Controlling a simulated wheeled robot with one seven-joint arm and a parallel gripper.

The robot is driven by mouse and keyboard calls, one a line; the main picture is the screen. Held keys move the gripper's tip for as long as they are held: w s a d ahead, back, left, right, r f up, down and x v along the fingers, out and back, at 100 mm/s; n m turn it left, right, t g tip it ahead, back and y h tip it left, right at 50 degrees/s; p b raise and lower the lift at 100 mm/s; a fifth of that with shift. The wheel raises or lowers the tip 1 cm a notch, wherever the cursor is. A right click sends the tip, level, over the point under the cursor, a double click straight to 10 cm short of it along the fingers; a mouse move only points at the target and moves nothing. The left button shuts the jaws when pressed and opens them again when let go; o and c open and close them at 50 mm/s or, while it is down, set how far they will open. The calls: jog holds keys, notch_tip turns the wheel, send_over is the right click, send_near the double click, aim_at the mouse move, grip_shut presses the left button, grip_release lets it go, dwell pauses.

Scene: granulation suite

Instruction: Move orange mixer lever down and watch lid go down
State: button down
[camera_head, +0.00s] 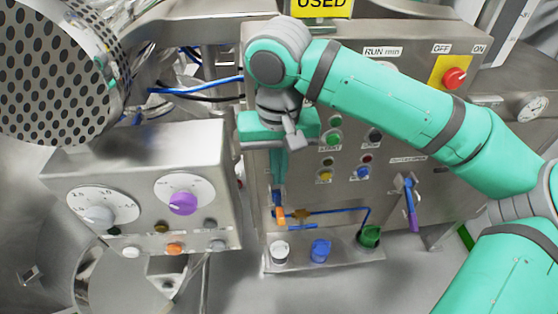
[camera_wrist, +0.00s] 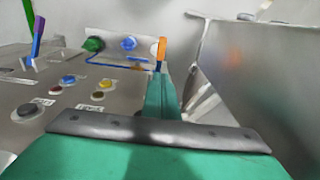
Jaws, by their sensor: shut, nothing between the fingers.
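The orange lever (camera_head: 280,215) sits low on the left side of the steel control panel (camera_head: 330,200), at the end of the blue tubing. It also shows upright in the wrist view (camera_wrist: 162,48). My gripper (camera_head: 278,186) points down just above the lever, its fingers shut and empty. In the wrist view the shut fingers (camera_wrist: 163,80) end close to the lever; I cannot tell whether they touch. The lever's upper end is partly hidden by the fingers in the head view. I cannot make out the mixer lid with certainty.
A steel box with dials and a purple knob (camera_head: 183,203) stands close left of my gripper. White, blue (camera_head: 321,250) and green (camera_head: 369,237) fittings sit below the panel. A purple-blue handle (camera_head: 411,203) is at right. A red switch (camera_head: 455,78) is at upper right.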

send_over(279, 211)
jog(key=f, duration=0.6)
jog(key=shift+w+f, duration=0.2)
jog(key=shift+f, duration=0.1)
jog(key=shift+s+f, duration=0.3)
jog(key=shift+f, duration=0.3)
